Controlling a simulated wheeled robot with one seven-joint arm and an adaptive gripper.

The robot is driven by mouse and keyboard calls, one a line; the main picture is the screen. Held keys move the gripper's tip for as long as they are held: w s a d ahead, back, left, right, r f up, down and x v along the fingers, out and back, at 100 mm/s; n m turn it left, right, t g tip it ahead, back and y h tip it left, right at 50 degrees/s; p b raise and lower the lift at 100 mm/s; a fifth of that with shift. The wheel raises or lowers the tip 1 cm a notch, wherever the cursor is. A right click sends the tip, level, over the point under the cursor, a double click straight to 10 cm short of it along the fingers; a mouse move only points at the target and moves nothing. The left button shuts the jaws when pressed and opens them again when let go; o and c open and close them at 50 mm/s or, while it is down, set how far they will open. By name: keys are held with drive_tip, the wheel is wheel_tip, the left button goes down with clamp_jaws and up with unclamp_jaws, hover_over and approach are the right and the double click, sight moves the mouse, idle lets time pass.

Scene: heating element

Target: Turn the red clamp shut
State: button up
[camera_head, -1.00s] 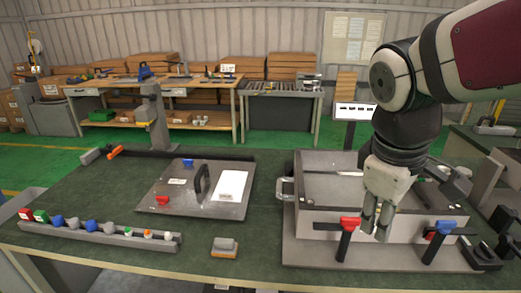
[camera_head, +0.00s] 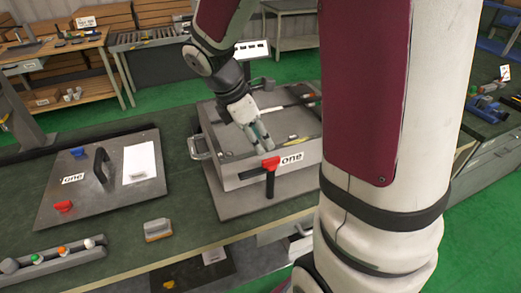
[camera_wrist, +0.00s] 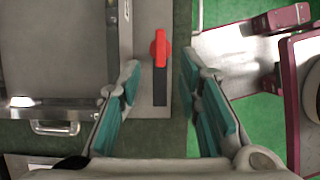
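The red clamp (camera_head: 270,163) has a red head on a black stem at the front of the grey box (camera_head: 252,172). In the wrist view the red clamp (camera_wrist: 159,48) appears between the two fingers, its black part (camera_wrist: 160,88) pointing down the picture. My gripper (camera_head: 262,142) is over the box's front part, close above and left of the clamp. In the wrist view my gripper (camera_wrist: 160,66) is open, with teal pads on both sides and nothing held. I see no contact with the clamp. The second, blue clamp is hidden behind my arm.
A flat plate with a black handle (camera_head: 101,166) lies left on the green table. A small block (camera_head: 157,229) sits near the front edge. A rail of coloured knobs (camera_head: 62,254) is at lower left. A metal side handle (camera_head: 199,147) sticks out of the box.

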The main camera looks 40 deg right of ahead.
sight(271, 159)
drive_tip(key=x, duration=0.7)
drive_tip(key=shift+s+d+f, duration=0.1)
drive_tip(key=shift+d+f, duration=0.05)
drive_tip(key=shift+f, duration=0.15)
clamp_jaws()
